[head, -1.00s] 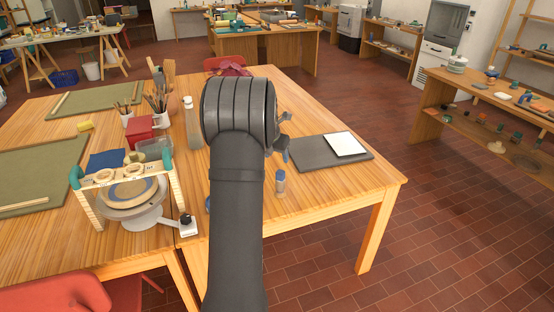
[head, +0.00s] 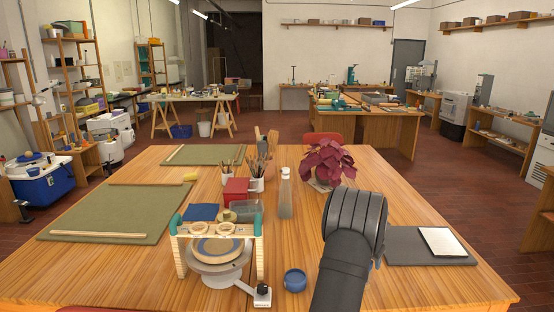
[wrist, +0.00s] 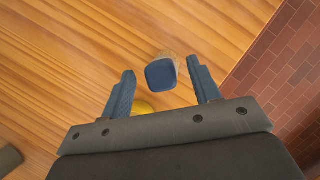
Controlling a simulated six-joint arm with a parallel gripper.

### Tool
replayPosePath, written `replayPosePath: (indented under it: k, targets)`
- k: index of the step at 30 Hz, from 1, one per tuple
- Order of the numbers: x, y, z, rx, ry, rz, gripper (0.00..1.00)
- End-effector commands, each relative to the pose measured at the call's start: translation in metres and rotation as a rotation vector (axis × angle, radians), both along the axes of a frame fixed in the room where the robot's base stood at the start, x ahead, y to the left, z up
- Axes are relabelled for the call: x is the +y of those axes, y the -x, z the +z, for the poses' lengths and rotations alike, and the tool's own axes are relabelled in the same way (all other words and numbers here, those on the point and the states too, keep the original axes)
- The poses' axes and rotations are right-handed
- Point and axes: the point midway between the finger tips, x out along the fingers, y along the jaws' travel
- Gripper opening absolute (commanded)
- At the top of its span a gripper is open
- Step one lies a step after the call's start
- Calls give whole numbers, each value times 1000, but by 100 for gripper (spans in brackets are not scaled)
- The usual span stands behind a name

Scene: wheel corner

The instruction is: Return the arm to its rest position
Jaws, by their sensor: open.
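My gripper (wrist: 160,66) shows in the wrist view with its two blue fingers apart and nothing clasped. A small bottle with a dark blue cap (wrist: 161,74) appears in the gap between the fingers, seen from above over the wooden table. I cannot tell how far below the fingertips it is. In the head view my arm rises from the bottom edge, right of centre, over the near right part of the table (head: 430,285).
A grey board with a white sheet (head: 442,241) lies right of my arm. A blue bowl (head: 294,279), a turntable under a wooden bridge (head: 219,252), a clear bottle (head: 285,195) and a red-leaved plant (head: 327,160) stand left or behind. A yellow thing (wrist: 143,107) is partly hidden by my gripper.

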Motion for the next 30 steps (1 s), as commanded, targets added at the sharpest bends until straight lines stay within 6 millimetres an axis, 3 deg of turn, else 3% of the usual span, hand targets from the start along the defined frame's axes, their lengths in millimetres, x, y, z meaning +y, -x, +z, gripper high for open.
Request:
replayPosePath:
  k: [3,6,13,25,30]
  targets:
    - [-5,-5,-20,3,-2,0,56]
    - [-5,-5,0,-4,1,0,56]
    - [-5,-5,16,-1,0,0,56]
    - [-4,-4,17,0,0,0,56]
    - [-4,-4,2,3,-2,0,56]
